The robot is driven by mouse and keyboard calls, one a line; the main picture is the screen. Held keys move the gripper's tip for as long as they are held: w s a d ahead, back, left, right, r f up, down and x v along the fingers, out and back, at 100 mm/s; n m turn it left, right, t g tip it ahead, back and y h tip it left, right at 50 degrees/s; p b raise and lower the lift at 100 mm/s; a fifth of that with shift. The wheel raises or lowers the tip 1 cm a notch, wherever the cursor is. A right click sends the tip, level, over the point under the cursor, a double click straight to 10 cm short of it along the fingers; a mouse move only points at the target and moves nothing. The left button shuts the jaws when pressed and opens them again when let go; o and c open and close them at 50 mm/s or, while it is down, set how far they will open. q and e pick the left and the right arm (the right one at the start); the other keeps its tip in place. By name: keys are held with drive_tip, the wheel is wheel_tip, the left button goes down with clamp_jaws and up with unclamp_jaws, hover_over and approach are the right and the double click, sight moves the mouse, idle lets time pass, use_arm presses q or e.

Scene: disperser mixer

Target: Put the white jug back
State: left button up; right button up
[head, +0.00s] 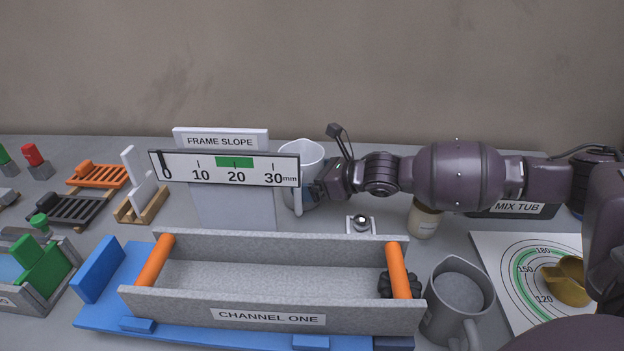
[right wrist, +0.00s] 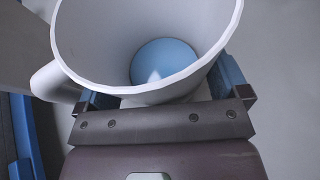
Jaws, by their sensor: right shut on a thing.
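The white jug (head: 302,153) stands upright, with its open rim up, behind the right end of the millimetre scale board. In the right wrist view the white jug (right wrist: 150,85) fills the space between my blue fingers, its handle is at the left, and a blue round patch shows at its bottom inside. My right gripper (head: 308,192) reaches in from the right and is shut on the jug. It also shows in the right wrist view (right wrist: 162,98). In the head view the scale board hides part of the jug. I cannot tell whether its base touches the table. My left gripper is not in view.
The scale board (head: 265,171) and frame slope panel (head: 235,215) stand left of the jug. The grey channel (head: 270,318) lies in front. A grey jug (head: 440,323), a small jar (head: 424,222) and a dial mat (head: 490,252) are to the right. A steel ball holder (head: 360,228) stands nearby.

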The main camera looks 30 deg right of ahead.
drive_tip(key=o, duration=0.7)
drive_tip(key=shift+f, duration=0.1)
drive_tip(key=shift+o, duration=0.3)
drive_tip(key=shift+r, duration=0.2)
drive_tip(key=p+v, duration=0.3)
drive_tip(key=v, duration=0.9)
drive_tip(key=shift+p, duration=0.3)
drive_tip(key=shift+f, duration=0.1)
